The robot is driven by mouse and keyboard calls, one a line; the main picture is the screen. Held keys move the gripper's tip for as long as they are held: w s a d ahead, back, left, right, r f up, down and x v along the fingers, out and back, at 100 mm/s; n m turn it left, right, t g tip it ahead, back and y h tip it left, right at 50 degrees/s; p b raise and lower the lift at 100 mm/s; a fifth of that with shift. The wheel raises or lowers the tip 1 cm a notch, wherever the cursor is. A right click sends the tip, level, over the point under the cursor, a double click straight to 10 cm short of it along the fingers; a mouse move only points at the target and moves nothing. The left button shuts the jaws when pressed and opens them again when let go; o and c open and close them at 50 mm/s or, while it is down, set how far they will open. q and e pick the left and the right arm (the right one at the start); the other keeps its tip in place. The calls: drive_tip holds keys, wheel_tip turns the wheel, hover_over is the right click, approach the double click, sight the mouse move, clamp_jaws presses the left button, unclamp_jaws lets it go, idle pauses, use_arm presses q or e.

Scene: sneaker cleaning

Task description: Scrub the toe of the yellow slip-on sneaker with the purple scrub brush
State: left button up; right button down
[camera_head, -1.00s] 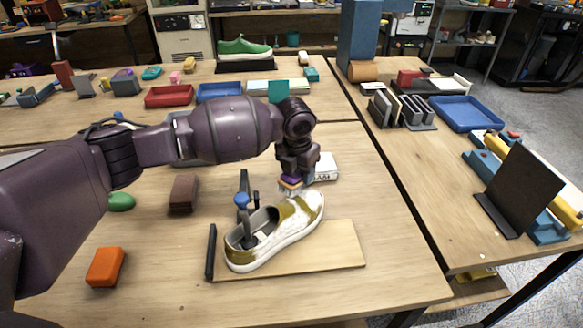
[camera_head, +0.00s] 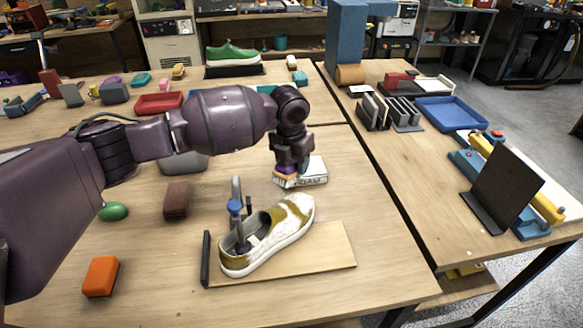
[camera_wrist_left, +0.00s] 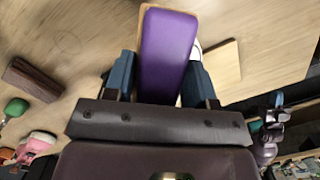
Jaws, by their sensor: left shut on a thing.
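The yellow-and-white slip-on sneaker (camera_head: 268,236) sits on a board, its toe pointing to the back right. A grey stand with a blue knob (camera_head: 235,206) rises at its heel side. My left gripper (camera_head: 288,170) is above and behind the toe, shut on the purple scrub brush (camera_wrist_left: 168,50). The brush, with its purple back and wooden edge, lies between the blue fingers in the wrist view. In the head view a small gap shows between brush and toe; the bristles are mostly hidden. A purple-and-blue part at the wrist view's right edge looks like my right gripper (camera_wrist_left: 267,130), too small to read.
A white FOAM box (camera_head: 313,174) stands just behind the brush. The wooden board (camera_head: 325,250) has a dark upright edge at left. A brown block (camera_head: 177,200), green egg-shaped thing (camera_head: 113,211) and orange block (camera_head: 101,276) lie left. The table right of the board is clear.

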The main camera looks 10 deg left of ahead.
use_arm(q)
drive_tip(key=shift+w+r, duration=0.1)
drive_tip(key=shift+r, duration=0.3)
drive_tip(key=shift+w+d+r+p, duration=0.1)
drive_tip(key=shift+w+r+p, duration=0.2)
drive_tip(key=shift+r, duration=0.45)
drive_tip(key=shift+w+d+r+p, duration=0.1)
drive_tip(key=shift+r+p, duration=0.3)
drive_tip(key=shift+r, duration=0.35)
drive_tip(key=shift+w+d+r+p, duration=0.1)
drive_tip(key=shift+w+r+p, duration=0.2)
drive_tip(key=shift+r, duration=0.45)
drive_tip(key=shift+s, duration=0.1)
drive_tip(key=shift+a+f, duration=0.1)
